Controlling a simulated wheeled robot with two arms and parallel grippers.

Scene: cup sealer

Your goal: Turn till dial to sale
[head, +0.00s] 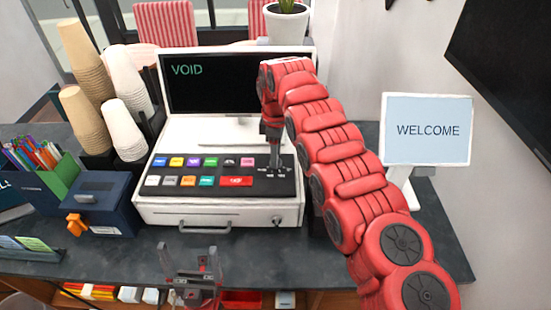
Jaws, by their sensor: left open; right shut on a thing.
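The till (205,212) stands on the dark counter, with coloured keys on its sloped panel. Its black screen (215,85) reads "VOID" in green. My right gripper (275,165) reaches down from the red arm and is shut on the till dial (275,172) at the right of the key panel. The dial is mostly hidden by the fingers, and I cannot read its position from its own marks. My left gripper (190,268) is open and empty, low in front of the counter's near edge, apart from the till.
Stacked paper cups (88,120) stand left of the till, with a dark blue box (100,200) and a pencil holder (40,165) before them. A "WELCOME" display (427,130) stands right. The counter front is mostly clear.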

